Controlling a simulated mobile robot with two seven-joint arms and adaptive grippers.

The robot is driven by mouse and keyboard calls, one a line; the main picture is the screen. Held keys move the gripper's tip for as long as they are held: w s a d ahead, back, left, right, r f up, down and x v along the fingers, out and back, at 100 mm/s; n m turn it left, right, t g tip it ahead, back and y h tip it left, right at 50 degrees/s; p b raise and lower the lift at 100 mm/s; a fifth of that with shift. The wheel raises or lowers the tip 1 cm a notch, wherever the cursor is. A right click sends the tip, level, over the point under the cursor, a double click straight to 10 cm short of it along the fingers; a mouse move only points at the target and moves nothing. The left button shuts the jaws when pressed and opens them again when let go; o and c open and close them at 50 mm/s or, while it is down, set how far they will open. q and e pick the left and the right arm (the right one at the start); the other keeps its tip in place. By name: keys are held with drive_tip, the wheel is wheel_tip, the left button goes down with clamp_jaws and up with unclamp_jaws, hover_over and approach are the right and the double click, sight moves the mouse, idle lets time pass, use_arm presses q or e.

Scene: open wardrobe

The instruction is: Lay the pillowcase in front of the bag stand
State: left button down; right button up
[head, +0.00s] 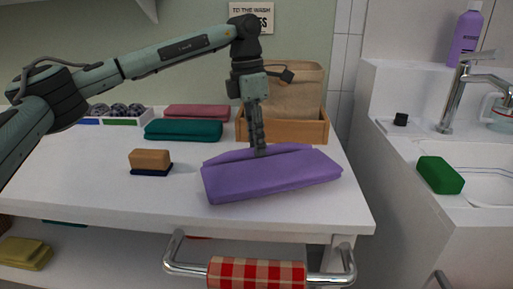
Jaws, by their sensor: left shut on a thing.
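A folded purple cloth (270,178), which looks like the pillowcase, lies on the white shelf top in front of the bag stand. The bag stand is a wooden frame (310,131) with a tan bag (297,98) standing in it at the back right. My left gripper (259,150) reaches down from above, shut on the far edge of the pillowcase. The pillowcase's back edge is slightly raised at the fingers. My right gripper is out of view.
A teal folded cloth (184,130), a red folded cloth (197,112) and a brush (150,161) are to the left. A compartment tray (141,113) stands behind. A rail with a checked cloth (256,273) runs along the front. A sink is at the right.

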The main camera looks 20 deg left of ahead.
use_arm(q)
drive_tip(key=shift+f, duration=0.9)
drive_tip(key=shift+f, duration=0.1)
drive_tip(key=c, duration=1.3)
unclamp_jaws()
drive_tip(key=r, duration=0.4)
drive_tip(key=a+r, duration=0.1)
drive_tip(key=r, duration=0.7)
drive_tip(key=shift+a, duration=0.25)
